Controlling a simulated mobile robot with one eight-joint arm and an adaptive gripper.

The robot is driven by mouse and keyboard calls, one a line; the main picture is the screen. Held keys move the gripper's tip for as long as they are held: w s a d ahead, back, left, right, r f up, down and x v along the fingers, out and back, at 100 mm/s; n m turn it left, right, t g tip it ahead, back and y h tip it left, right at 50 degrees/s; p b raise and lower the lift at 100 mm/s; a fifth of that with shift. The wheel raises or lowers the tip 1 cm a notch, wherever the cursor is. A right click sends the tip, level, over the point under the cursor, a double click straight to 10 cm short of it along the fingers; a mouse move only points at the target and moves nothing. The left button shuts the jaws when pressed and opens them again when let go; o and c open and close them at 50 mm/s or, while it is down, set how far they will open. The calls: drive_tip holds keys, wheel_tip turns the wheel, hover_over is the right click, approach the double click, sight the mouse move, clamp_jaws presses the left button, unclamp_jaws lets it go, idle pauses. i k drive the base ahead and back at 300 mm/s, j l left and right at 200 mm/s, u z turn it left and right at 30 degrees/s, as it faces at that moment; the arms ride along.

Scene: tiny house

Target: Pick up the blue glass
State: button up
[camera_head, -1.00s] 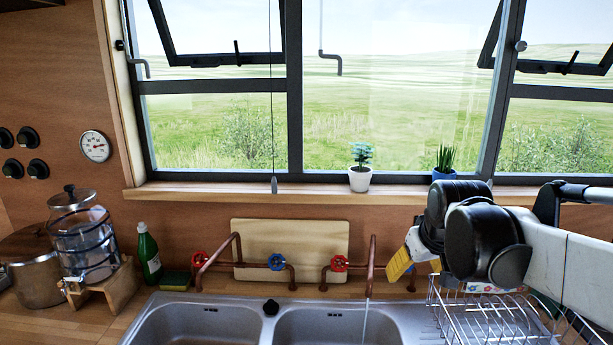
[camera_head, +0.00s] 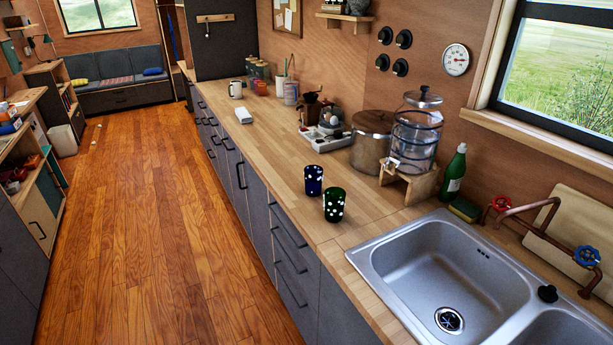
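The blue glass (camera_head: 313,180) stands upright on the wooden counter, near its front edge and left of the sink. It is dark blue with light spots. A dark green glass (camera_head: 334,204) with white spots stands close beside it, to the right and nearer to me. My gripper is not in view now.
The sink (camera_head: 440,270) lies to the right of the glasses. A glass water dispenser (camera_head: 415,140) on a wooden stand, a lidded pot (camera_head: 371,140) and a tray of small items (camera_head: 325,135) stand behind them. The wooden floor (camera_head: 170,240) along the counter is clear.

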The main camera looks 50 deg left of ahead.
sight(313, 175)
drive_tip(key=u, duration=1.8)
drive_tip(key=i+j+z, duration=0.5)
drive_tip(key=j+z, duration=0.2)
drive_tip(key=i+j+z, duration=0.2)
drive_tip(key=j+z, duration=0.15)
drive_tip(key=i+j+z, duration=0.1)
drive_tip(key=j+z, duration=0.3)
drive_tip(key=j, duration=0.2)
drive_tip(key=j+z, duration=0.35)
drive_tip(key=j, duration=0.15)
drive_tip(key=j+z, duration=0.35)
drive_tip(key=j, duration=0.2)
